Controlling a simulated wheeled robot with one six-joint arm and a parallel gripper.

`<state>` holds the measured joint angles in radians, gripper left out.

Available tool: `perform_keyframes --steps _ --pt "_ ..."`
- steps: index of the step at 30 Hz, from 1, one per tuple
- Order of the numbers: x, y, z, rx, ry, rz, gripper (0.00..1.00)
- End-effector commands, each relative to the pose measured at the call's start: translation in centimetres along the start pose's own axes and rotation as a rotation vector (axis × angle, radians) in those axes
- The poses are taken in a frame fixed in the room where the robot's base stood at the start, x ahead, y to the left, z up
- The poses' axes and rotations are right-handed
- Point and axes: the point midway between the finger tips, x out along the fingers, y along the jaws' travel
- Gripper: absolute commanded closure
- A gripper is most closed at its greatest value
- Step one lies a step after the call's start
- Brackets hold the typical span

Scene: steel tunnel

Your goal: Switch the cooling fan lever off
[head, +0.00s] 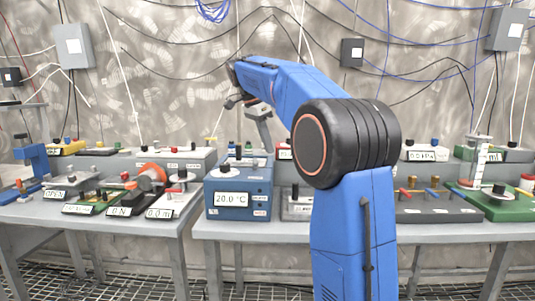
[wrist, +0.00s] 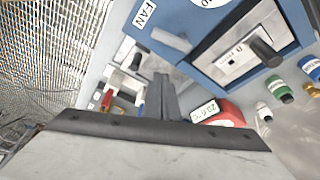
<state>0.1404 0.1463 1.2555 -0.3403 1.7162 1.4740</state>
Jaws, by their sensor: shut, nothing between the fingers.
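A blue control box (head: 237,198) with a 20.0 °C display stands on the bench left of my arm in the head view. What appears to be the same blue box (wrist: 200,18) fills the upper right of the wrist view, tilted. It bears a FAN label (wrist: 143,14), with a pale bar (wrist: 170,40) below it. A dark lever or knob (wrist: 265,52) sits on a light plate to the right; I cannot tell which of these is the fan lever. My gripper (wrist: 163,88) is shut and empty, below the box in the picture and apart from the dark lever.
Blue and green-topped bottles (wrist: 308,66) stand beside the box. A red device with a 23.6 °C display (wrist: 226,113) lies near my fingers. Other instruments crowd the left bench (head: 170,222). The grated floor (head: 120,286) shows below the benches.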

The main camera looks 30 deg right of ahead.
Motion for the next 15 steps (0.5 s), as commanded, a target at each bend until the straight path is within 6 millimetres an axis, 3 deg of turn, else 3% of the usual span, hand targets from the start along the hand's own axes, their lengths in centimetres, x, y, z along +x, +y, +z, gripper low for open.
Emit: perform_keyframes --steps 7,15 --pt "-4.3 -0.5 0.0 0.0 0.0 -0.002 1.0" --pt "-6.4 -0.6 -0.1 0.0 0.0 0.0 1.0"
